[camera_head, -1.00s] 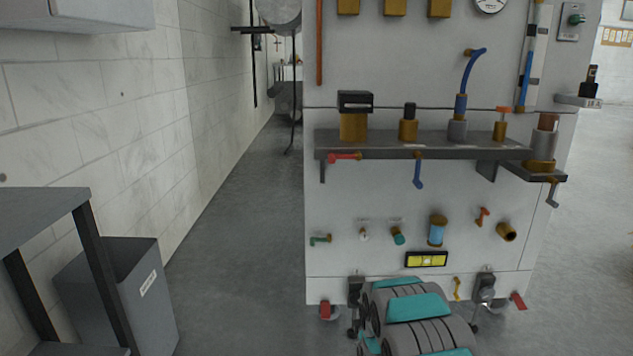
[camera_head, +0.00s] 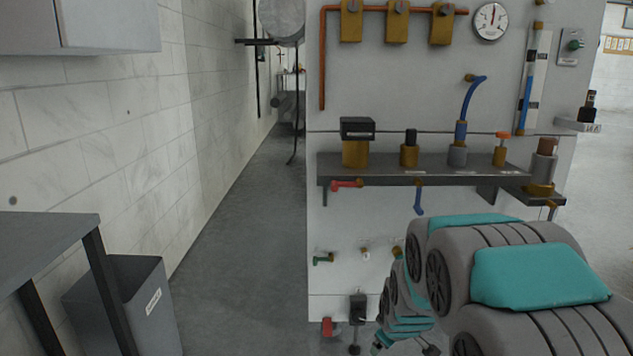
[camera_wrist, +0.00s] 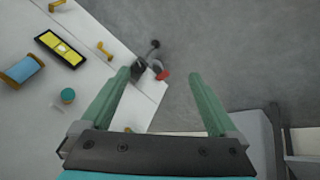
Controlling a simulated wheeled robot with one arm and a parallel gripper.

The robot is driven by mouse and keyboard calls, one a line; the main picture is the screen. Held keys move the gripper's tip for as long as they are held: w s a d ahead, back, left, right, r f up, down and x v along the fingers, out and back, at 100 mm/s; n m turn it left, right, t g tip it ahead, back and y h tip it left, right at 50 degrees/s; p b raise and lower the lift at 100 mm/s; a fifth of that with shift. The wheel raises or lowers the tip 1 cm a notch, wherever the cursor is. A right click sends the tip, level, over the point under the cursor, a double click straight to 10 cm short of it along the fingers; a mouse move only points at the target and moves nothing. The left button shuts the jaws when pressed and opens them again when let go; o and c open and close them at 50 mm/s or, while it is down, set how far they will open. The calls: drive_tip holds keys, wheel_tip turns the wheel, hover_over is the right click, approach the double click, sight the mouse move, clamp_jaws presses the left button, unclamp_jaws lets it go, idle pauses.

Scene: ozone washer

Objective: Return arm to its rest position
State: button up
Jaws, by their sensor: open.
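My gripper (camera_wrist: 160,77) shows in the wrist view with its two green fingers spread apart and nothing between them. Past the fingers are grey floor and the lower edge of the white washer panel (camera_wrist: 105,25). A caster with a red pedal (camera_wrist: 163,75) appears between the fingertips, and I cannot tell how far off it is. In the head view my grey and teal arm is folded at the lower right, in front of the panel (camera_head: 340,225). The gripper cannot be made out clearly there.
The panel carries a shelf (camera_head: 420,170) with several fittings, brass valves above and a gauge (camera_head: 490,21). A grey bin (camera_head: 125,305) and a dark table (camera_head: 45,235) stand at left. A clear floor aisle (camera_head: 235,220) runs between wall and panel.

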drive_tip(key=s+r+m+g+p, duration=0.1)
drive_tip(key=s+r, duration=0.3)
drive_tip(key=s, duration=0.8)
drive_tip(key=s+a+r+m+g+p, duration=0.1)
drive_tip(key=s+r+m+g, duration=0.3)
drive_tip(key=s, duration=0.9)
drive_tip(key=s+r+m+g+p, duration=0.1)
drive_tip(key=s+r, duration=0.4)
drive_tip(key=s, duration=0.7)
drive_tip(key=shift+s+a+m+g+y+p, duration=0.3)
drive_tip(key=shift+a+m+g, duration=0.05)
drive_tip(key=shift+m+g, duration=0.55)
